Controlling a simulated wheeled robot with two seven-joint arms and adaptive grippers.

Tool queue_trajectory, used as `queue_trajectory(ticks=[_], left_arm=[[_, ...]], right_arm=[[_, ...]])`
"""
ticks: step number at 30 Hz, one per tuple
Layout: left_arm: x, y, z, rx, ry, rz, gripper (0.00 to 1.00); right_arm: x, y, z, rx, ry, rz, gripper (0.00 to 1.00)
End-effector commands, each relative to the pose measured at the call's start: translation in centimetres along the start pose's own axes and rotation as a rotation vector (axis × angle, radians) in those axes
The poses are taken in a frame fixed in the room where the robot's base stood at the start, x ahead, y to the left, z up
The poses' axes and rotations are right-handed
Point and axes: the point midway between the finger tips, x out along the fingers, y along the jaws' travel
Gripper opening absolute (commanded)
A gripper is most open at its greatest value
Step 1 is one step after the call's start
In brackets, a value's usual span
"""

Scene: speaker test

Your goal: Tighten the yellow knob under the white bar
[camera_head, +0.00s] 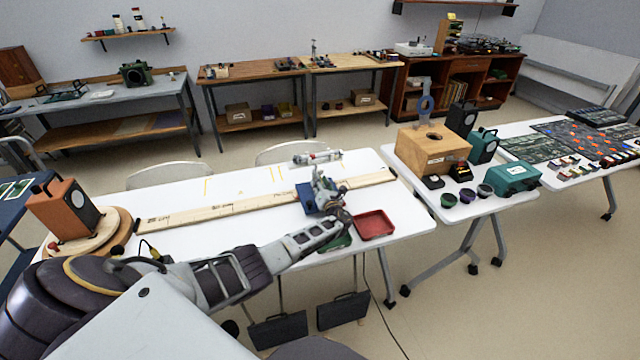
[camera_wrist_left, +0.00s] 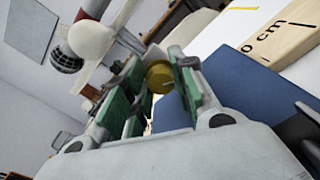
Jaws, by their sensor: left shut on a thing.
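The yellow knob (camera_wrist_left: 160,77) shows in the left wrist view between the green-padded fingers of my left gripper (camera_wrist_left: 155,85). The gripper is shut on the knob. In the head view my left gripper (camera_head: 334,203) is at the small stand on the long white table, and the knob cannot be made out there. A white bar with red parts (camera_head: 316,158) sits at the top of this stand. A rounded white part (camera_wrist_left: 92,40) shows above the fingers in the left wrist view. My right gripper is not in view.
A blue block (camera_head: 311,207) is at the stand, close to my gripper. A long wooden ruler (camera_head: 210,211) lies along the white table (camera_head: 170,240). A red tray (camera_head: 374,224) is to the right. An orange speaker (camera_head: 62,209) stands on a round wooden board at the left.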

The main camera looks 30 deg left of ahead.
Motion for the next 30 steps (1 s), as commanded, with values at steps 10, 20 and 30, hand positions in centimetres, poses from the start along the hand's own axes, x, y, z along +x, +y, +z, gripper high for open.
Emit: queue_trajectory(ticks=[10, 20, 30], left_arm=[[-0.06, -0.07, -0.06, 0.001, 0.000, -0.001, 0.45], [-0.01, -0.01, -0.02, 0.000, 0.000, 0.000, 0.48], [-0.92, -0.05, -0.07, 0.001, -0.001, -0.001, 0.48]], right_arm=[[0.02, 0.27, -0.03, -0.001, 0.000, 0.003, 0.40], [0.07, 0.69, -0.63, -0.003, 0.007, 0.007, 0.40], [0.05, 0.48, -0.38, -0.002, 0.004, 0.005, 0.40]])
